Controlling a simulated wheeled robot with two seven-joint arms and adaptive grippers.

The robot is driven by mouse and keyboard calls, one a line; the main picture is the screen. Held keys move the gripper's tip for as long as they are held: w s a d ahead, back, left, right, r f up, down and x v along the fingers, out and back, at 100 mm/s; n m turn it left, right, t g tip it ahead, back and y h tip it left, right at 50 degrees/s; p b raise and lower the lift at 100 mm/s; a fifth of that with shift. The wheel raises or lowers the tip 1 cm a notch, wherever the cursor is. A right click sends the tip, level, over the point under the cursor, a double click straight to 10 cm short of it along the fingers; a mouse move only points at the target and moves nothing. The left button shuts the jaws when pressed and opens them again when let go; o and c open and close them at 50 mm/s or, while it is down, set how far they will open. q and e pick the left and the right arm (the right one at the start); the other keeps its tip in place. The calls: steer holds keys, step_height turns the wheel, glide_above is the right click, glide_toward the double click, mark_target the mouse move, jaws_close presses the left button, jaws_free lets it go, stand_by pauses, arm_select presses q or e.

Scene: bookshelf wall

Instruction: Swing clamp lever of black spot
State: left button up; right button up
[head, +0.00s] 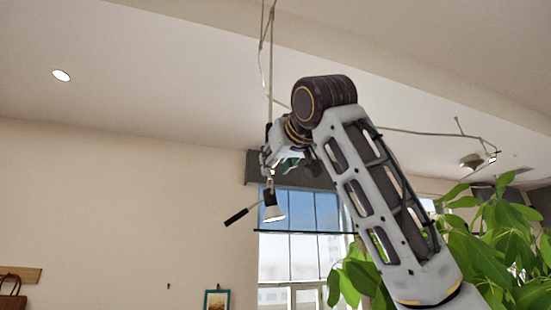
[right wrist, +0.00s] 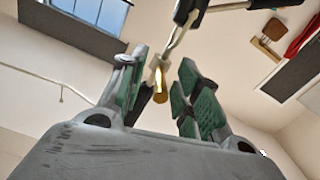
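The spot hangs from a thin rod below the ceiling in the head view, with a black body (head: 270,197) and a pale, lit shade (head: 274,213). A black lever handle (head: 236,217) sticks out to its lower left. My right gripper (head: 279,163) is just above the spot, partly hidden by my own wrist. In the right wrist view its green-padded fingers (right wrist: 165,92) stand apart. A pale stem with a brass-coloured end (right wrist: 160,84) shows between them, with no clear contact. A black piece (right wrist: 187,12) shows beyond the fingertips. My left gripper is out of view.
A thin ceiling track (head: 415,133) runs right to another lamp (head: 473,160). A leafy plant (head: 485,240) stands at the lower right. A window (head: 300,245) with a dark blind is behind the spot. The space left of the spot is clear.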

steer(key=shift+w, duration=0.1)
jaws_close()
stand_by(0.7)
